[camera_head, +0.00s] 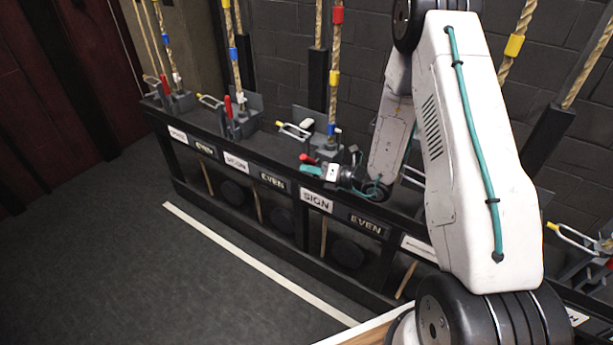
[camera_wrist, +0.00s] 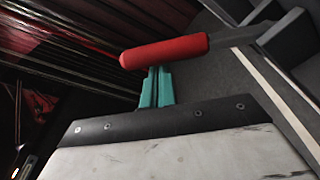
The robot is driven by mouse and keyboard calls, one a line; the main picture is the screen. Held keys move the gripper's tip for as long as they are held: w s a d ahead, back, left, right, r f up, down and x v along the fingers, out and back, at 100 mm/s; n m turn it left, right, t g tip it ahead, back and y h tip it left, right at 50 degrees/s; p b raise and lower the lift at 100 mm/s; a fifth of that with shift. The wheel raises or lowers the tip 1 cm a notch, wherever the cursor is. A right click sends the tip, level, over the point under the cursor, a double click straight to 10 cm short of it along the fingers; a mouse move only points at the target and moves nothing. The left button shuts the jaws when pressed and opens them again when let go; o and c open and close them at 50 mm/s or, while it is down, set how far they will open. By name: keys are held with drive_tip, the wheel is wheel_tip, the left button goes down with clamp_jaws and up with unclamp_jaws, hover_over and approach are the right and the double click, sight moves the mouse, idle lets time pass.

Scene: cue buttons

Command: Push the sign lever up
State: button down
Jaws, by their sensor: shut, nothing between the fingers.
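The sign lever has a red handle (camera_head: 308,159) above the white SIGN label (camera_head: 316,201) on the black rail. The same red handle (camera_wrist: 165,51) lies nearly level across the wrist view, with a grey bar running from its right end. My gripper (camera_head: 311,171) has teal fingers and is just below the handle in the head view. In the wrist view the fingers (camera_wrist: 156,88) are closed together with nothing between them. Their tips meet the handle's lower edge in the picture. I cannot tell whether they touch it. The lever's pivot is partly hidden by my arm.
Other levers with red handles stand along the rail (camera_head: 265,150), such as one to the left (camera_head: 229,107). Ropes with coloured bands (camera_head: 334,70) rise behind them. A black EVEN label (camera_head: 366,224) is right of SIGN. Open floor (camera_head: 120,260) lies in front.

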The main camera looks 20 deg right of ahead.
drive_tip(key=shift+w+d+r, duration=0.3)
drive_tip(key=shift+d+r, duration=0.25)
drive_tip(key=shift+r, duration=0.15)
drive_tip(key=s+a+f, duration=0.1)
drive_tip(key=a+f, duration=0.2)
drive_tip(key=v, duration=1)
drive_tip(key=shift+s+r, duration=0.2)
drive_tip(key=shift+r, duration=0.05)
